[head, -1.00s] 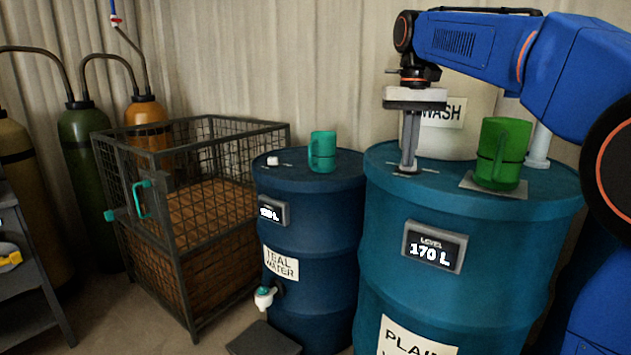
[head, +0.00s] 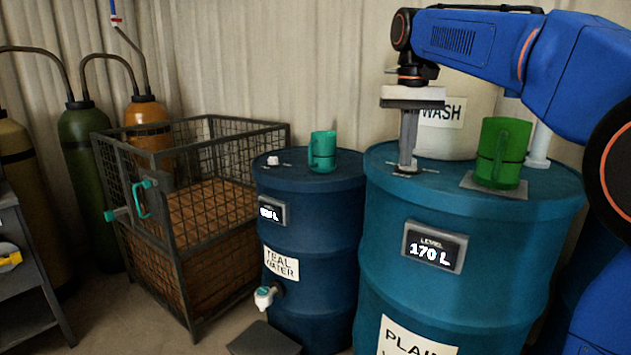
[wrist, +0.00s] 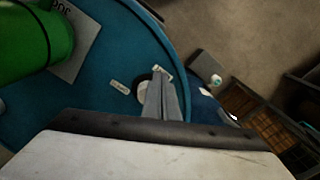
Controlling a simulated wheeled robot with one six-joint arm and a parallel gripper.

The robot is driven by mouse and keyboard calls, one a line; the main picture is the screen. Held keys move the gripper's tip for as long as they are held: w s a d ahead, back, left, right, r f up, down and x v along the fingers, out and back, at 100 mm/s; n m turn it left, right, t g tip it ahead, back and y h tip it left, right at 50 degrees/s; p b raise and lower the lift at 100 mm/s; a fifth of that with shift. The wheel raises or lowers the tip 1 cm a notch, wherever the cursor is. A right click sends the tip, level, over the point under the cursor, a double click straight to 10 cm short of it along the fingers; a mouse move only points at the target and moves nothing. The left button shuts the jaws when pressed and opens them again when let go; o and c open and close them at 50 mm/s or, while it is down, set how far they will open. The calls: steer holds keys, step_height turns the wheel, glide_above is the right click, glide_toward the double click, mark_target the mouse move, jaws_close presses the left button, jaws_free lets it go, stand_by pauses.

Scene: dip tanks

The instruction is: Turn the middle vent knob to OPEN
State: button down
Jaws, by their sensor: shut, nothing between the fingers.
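The middle vent knob is on the lid of the teal-blue drum (head: 462,199). In the head view my gripper (head: 408,167) points straight down at it and mostly hides it. In the wrist view a pale round part of the knob (wrist: 144,92) shows beside and partly behind my gripper (wrist: 161,84). My fingers are shut with nothing between them, and their tips are at or very near the knob. I cannot tell whether they touch it. A small label (wrist: 120,87) lies beside the knob; its text is too small to read, and the knob's setting is unclear.
A green mug (head: 500,153) stands on a pale sheet on the same lid, right of my gripper. A darker drum (head: 308,225) to the left bears a teal mug (head: 322,151) and a white knob (head: 273,160). A wire cage (head: 190,220) stands farther left.

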step_height(320, 180, up, 6)
steer(key=shift+f, duration=0.15)
stand_by(0.4)
steer(key=shift+d, duration=0.1)
steer(key=shift+w+d+f, duration=0.1)
steer(key=shift+d+f, duration=0.4)
steer(key=shift+f, duration=0.5)
steer(key=shift+d+f, duration=0.45)
steer(key=shift+f, duration=0.55)
steer(key=shift+w+d+f, duration=0.1)
steer(key=shift+d+f, duration=0.4)
steer(key=shift+f, duration=0.5)
steer(key=shift+a, duration=0.85)
steer(key=shift+w+a, duration=0.2)
steer(key=shift+a, duration=0.3)
steer(key=shift+s+a, duration=0.2)
steer(key=shift+s, duration=0.1)
